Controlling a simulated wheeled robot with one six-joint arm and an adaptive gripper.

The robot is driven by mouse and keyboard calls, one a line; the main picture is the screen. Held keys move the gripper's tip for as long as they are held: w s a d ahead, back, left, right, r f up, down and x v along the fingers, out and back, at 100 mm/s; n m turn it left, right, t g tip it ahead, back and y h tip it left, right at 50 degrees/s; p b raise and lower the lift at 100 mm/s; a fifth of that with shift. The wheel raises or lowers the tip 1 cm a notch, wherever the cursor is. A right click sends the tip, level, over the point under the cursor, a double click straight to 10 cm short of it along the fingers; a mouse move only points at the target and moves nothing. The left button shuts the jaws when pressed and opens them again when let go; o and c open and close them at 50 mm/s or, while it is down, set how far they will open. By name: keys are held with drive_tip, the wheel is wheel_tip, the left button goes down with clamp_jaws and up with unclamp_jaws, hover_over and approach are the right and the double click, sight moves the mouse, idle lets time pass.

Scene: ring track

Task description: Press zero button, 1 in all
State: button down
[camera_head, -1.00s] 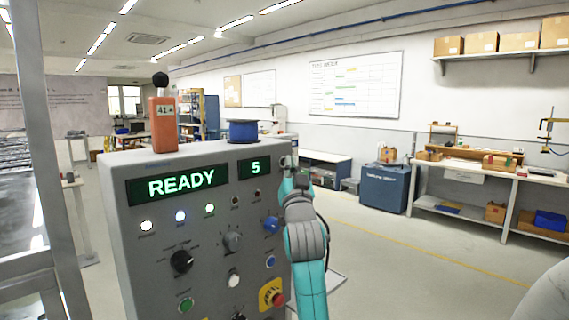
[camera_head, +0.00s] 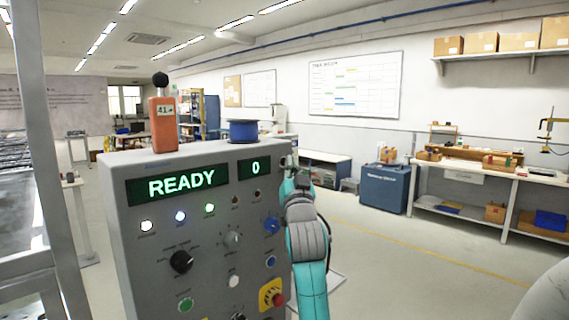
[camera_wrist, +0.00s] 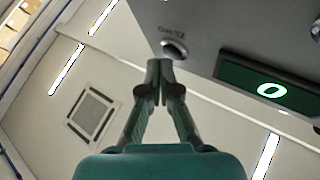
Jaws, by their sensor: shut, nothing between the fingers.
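The zero button (camera_wrist: 174,48) is a small round button under a small upside-down label on the grey panel in the wrist view. My gripper (camera_wrist: 160,68) is shut and empty, its fingertips very close to the button's lower edge in the picture; I cannot tell whether they touch it. The small counter display (camera_head: 255,168) shows a green 0 in the head view, and it also shows in the wrist view (camera_wrist: 270,90). In the head view my arm stands at the console's right edge; the zero button cannot be made out there.
The grey console (camera_head: 140,235) carries a READY display (camera_head: 180,184), lamps, knobs and a red emergency stop (camera_head: 272,294). An orange box (camera_head: 163,124) and a blue spool (camera_head: 243,131) stand on top. The floor to the right is open, before a workbench (camera_head: 470,174).

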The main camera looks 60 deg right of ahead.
drive_tip(key=shift+s+a, duration=0.1)
drive_tip(key=shift+s, duration=0.35)
drive_tip(key=s, duration=0.2)
drive_tip(key=s+a, duration=0.1)
drive_tip(key=s, duration=0.2)
idle(0.4)
drive_tip(key=shift+w, duration=0.1)
idle(0.6)
